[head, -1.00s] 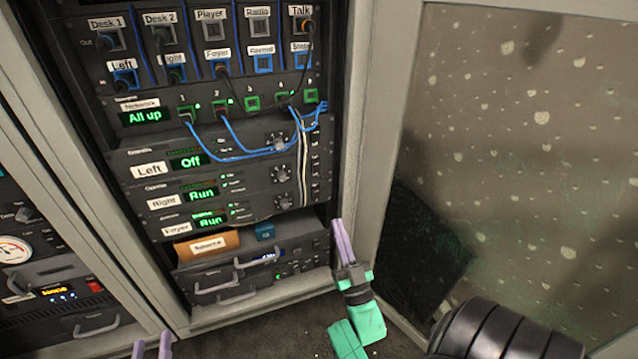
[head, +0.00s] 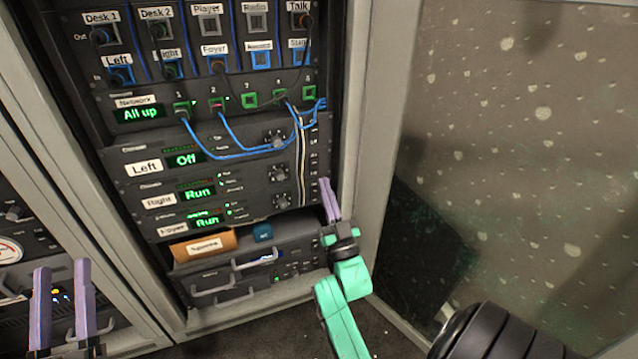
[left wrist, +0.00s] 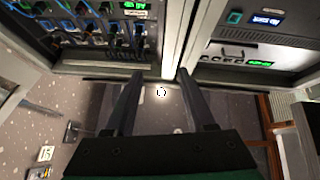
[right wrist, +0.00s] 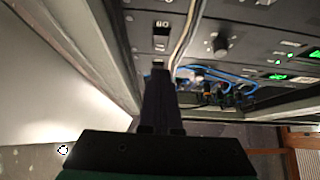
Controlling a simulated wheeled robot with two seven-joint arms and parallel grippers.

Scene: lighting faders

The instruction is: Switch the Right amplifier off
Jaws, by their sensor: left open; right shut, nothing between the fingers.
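The Right amplifier (head: 232,191) is the middle of three stacked units in the rack. Its green display reads Run. The Left amplifier (head: 222,159) above it reads Off, and the Foyer amplifier (head: 228,217) below reads Run. A column of small black rocker switches (head: 313,165) runs down the right side of these units; one rocker also shows in the right wrist view (right wrist: 161,38). My right gripper (head: 328,182) is shut and empty, its tips at the rack's right edge beside the Right amplifier, just below that rocker in its wrist view. My left gripper (head: 61,265) is open and empty at the lower left.
Blue cables (head: 235,153) hang across the Left amplifier's front. A cardboard box labelled card (head: 203,245) and a blue block (head: 263,233) sit below the amplifiers. The rack's grey frame (head: 357,120) stands right of my right gripper. Another rack is at the far left.

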